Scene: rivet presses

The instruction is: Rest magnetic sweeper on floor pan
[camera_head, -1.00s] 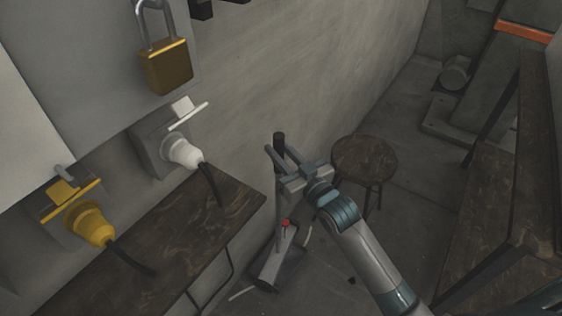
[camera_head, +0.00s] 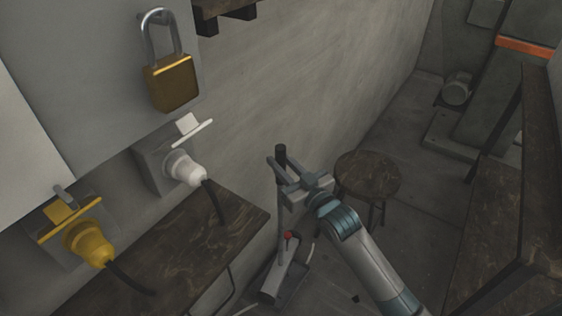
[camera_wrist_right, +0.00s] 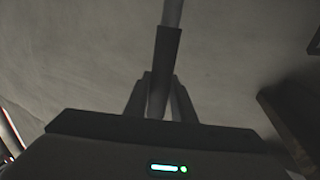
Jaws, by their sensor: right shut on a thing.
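The magnetic sweeper (camera_head: 282,264) has a long grey head with a red knob low down and an upright pole with a black top (camera_head: 280,154). In the right wrist view the pole (camera_wrist_right: 164,70), with a dark sleeve, runs between the fingers and leans slightly. The sweeper's head is low by the wall, near the floor; I cannot tell whether it touches anything. My left gripper is not in view.
A round dark stool (camera_head: 368,174) stands just right of my right gripper. A dark wall bench (camera_head: 170,250) is at the left, below a yellow plug (camera_head: 88,243) and a white plug (camera_head: 184,168). A dark table (camera_head: 495,215) is at the right. Open floor (camera_head: 420,210) lies between.

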